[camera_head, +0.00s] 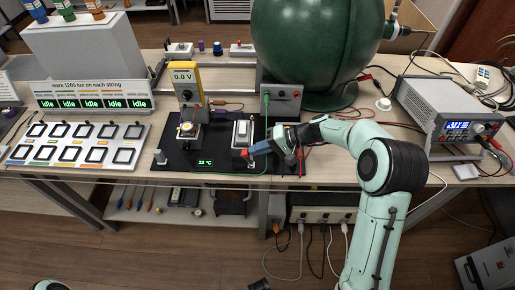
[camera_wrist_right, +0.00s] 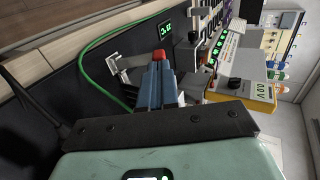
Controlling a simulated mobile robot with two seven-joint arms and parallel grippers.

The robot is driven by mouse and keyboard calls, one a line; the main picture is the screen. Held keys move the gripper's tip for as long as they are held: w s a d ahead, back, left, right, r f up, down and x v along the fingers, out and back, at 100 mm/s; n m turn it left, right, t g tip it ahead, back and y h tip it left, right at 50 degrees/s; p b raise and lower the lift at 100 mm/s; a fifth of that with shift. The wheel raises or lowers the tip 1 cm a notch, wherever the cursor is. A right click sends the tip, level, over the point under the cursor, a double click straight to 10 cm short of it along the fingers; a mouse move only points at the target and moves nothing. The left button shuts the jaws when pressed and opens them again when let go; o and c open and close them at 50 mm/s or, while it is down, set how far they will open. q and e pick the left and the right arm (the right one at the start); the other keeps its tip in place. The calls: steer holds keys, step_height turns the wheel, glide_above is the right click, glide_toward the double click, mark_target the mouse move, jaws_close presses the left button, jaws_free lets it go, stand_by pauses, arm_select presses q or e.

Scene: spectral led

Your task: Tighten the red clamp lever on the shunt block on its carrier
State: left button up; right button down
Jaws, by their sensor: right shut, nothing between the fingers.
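The red clamp lever (camera_head: 244,155) shows as a small red tip at the front of a pale block (camera_head: 242,133), which looks like the shunt block, on the black mat. My right gripper (camera_head: 252,151) reaches in from the right with its blue-grey fingers shut and empty. Its fingertips are at the lever; I cannot tell whether they touch it. In the right wrist view the red tip (camera_wrist_right: 159,56) shows just beyond the shut fingers (camera_wrist_right: 159,74), which hide part of the lever. A silver bracket (camera_wrist_right: 128,76) stands beside them. My left gripper is out of view.
A grey box (camera_head: 282,98) with a green cable stands just behind my right gripper. A large green sphere (camera_head: 318,40) is behind, and a power supply (camera_head: 448,108) stands at the right.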

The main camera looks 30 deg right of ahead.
mark_target(242, 152)
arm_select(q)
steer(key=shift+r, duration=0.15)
arm_select(e)
steer(key=shift+w+a, duration=0.1)
steer(key=shift+a, duration=0.05)
